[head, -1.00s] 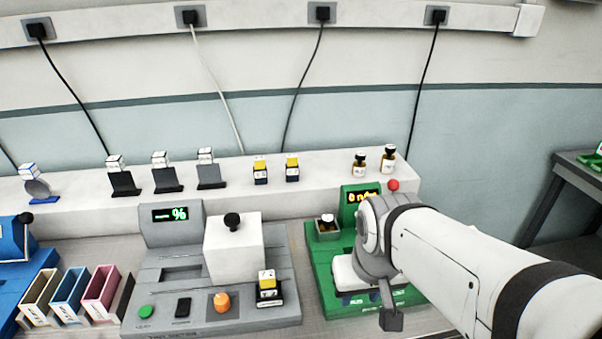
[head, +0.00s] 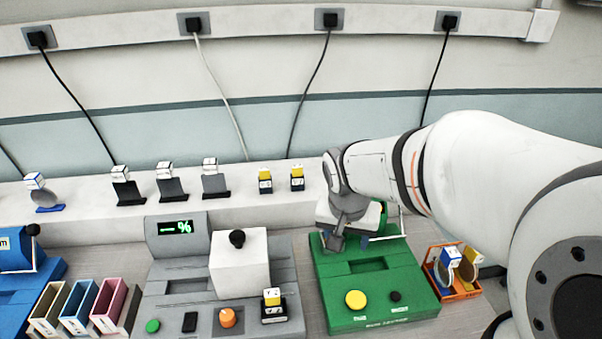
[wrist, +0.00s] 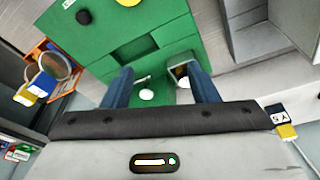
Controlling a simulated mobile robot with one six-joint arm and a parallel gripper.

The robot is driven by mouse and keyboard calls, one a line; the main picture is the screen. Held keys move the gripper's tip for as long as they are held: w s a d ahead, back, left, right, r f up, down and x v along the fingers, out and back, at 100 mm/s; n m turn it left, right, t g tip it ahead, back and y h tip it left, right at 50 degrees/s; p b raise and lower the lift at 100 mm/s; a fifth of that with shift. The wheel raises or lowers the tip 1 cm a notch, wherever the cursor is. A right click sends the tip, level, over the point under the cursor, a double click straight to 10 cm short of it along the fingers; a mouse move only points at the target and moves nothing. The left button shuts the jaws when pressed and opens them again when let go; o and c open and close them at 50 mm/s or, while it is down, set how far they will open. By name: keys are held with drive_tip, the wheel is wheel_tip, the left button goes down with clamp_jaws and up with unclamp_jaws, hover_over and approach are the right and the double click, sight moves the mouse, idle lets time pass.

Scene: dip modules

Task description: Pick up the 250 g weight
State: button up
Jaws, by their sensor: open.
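I cannot make out a 250 g mark on anything, so I cannot tell which thing is the 250 g weight. In the head view my gripper (head: 345,222) hangs over the back of the green device (head: 365,300), and its fingertips are hard to see there. In the wrist view my gripper (wrist: 160,68) is open with two blue fingers apart. A white round plate (wrist: 145,94) on the green device shows between them. A small square cup (wrist: 180,68) with something dark in it is close to the right finger. Nothing is held.
A grey device (head: 165,285) with a white block (head: 240,262) stands left of the green one. An orange tray (head: 460,294) with round-plated items stands at its right. My arm hides the shelf's right part.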

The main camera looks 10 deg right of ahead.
drive_tip(key=w+a+m+p, duration=0.2)
drive_tip(key=w+m+p, duration=0.1)
drive_tip(key=w, duration=0.5)
drive_tip(key=shift+m+h, duration=0.3)
drive_tip(key=shift+h, duration=0.1)
drive_tip(key=x, duration=0.2)
drive_tip(key=p+x, duration=0.1)
drive_tip(key=x, duration=0.4)
drive_tip(key=shift+w+d+f, duration=0.15)
drive_tip(key=shift+w, duration=0.25)
clamp_jaws()
